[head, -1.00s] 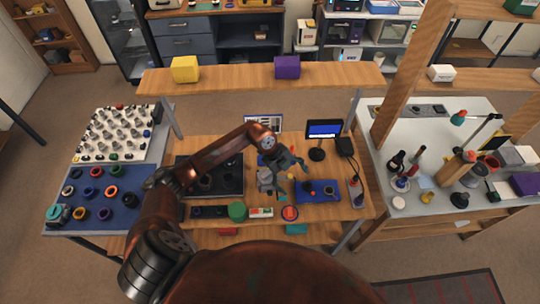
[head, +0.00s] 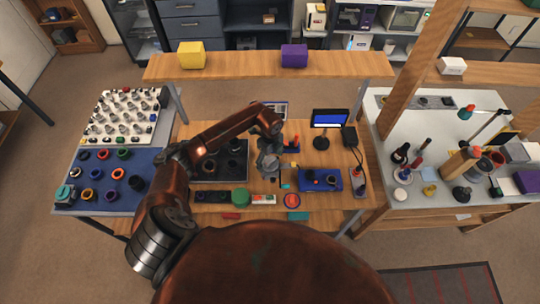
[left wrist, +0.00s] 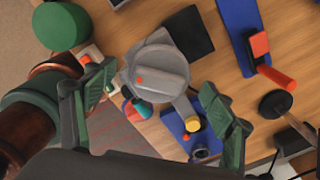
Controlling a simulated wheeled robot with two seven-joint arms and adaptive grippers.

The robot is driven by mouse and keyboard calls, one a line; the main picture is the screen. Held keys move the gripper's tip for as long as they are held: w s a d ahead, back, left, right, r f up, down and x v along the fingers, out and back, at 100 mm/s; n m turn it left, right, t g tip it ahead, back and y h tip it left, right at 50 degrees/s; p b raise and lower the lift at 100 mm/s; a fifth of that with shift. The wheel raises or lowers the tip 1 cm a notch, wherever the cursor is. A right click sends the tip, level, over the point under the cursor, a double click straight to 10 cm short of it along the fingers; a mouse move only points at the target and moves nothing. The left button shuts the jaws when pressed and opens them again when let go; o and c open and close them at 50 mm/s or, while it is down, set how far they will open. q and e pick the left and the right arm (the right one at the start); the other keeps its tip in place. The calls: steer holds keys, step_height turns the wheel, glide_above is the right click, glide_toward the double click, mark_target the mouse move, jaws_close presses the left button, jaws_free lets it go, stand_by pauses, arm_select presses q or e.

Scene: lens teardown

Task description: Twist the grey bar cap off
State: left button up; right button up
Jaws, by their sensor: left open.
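The grey bar cap (left wrist: 160,77) shows in the left wrist view as a round grey disc with a raised bar across it and a small orange mark. It sits on a grey holder with an arm reaching toward the lower right. My left gripper (left wrist: 157,88) is open, with one finger on each side of the cap and visible gaps to it. In the head view the left gripper (head: 268,148) hangs over the grey holder (head: 270,172) and hides part of it. I cannot tell its height above the cap. My right gripper is not in view.
A green round piece (head: 241,197) lies to the left front. A blue tray (head: 315,186) with dark parts is to the right. A small screen (head: 329,118) stands behind it. A dark mat (head: 233,165) is at the left. An orange-handled tool (left wrist: 272,73) lies near the holder.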

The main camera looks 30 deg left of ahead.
arm_select(q)
steer(key=shift+f, duration=0.2)
steer(key=c, duration=1.2)
steer(key=shift+r+n+p, duration=0.1)
steer(key=shift+n+p, duration=0.6)
steer(key=shift+n, duration=0.2)
steer(key=shift+c, duration=0.2)
steer(key=shift+n, duration=0.4)
